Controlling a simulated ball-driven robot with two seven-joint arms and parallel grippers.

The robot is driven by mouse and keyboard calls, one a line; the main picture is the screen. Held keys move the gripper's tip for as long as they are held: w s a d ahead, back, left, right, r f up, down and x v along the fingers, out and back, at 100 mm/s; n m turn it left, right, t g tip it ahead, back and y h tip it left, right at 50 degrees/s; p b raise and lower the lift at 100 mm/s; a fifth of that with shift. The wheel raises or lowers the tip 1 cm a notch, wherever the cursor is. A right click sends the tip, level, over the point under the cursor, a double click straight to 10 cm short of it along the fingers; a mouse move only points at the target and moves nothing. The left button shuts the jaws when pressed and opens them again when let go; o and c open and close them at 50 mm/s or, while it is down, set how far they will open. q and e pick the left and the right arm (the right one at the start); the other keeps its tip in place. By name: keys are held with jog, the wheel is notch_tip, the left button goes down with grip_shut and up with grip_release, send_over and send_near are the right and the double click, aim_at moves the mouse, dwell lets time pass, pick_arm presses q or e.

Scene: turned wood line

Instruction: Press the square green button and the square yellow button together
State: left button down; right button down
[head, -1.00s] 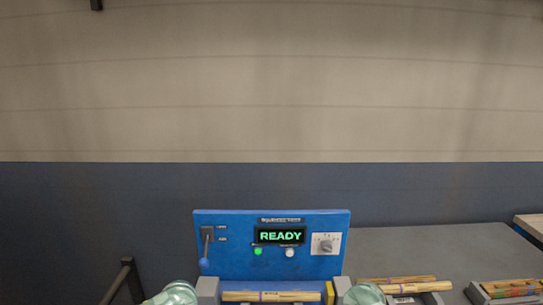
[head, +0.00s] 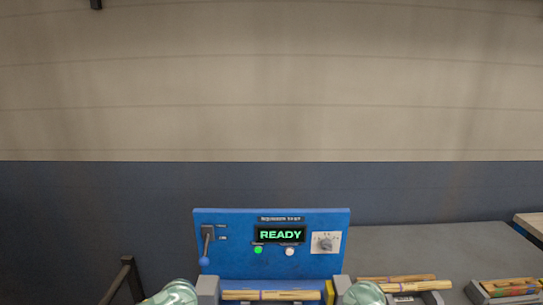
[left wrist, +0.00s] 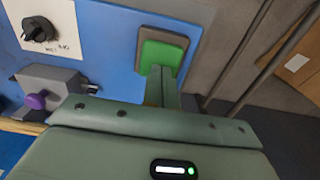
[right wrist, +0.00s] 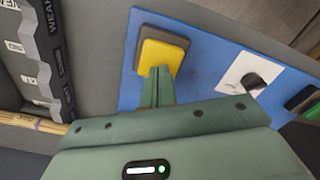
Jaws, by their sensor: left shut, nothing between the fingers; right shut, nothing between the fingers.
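The square green button (left wrist: 163,54) sits on a dark base on the blue panel in the left wrist view. My left gripper (left wrist: 163,74) is shut and empty, its tips in front of the button's lower part. The square yellow button (right wrist: 163,57) sits on a dark base in the right wrist view. My right gripper (right wrist: 161,70) is shut and empty, its tips over the button's lower middle. I cannot tell whether either gripper touches its button. Both button faces are out of sight in the head view. The machine's display (head: 280,235) reads READY.
The blue machine (head: 225,265) has a lever (head: 205,247), a dial (head: 325,243), a lit green lamp (head: 258,250) and a white lamp (head: 290,251). A bundle of wooden sticks (head: 270,295) lies across its front. More sticks (head: 410,286) and a tray (head: 480,294) are at right.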

jog(key=shift+f, duration=0.75)
pick_arm(q)
jog(key=shift+f, duration=0.95)
pick_arm(e)
jog(key=shift+f, duration=0.1)
pick_arm(q)
jog(key=shift+f, duration=0.25)
pick_arm(e)
jog(key=shift+f, duration=0.25)
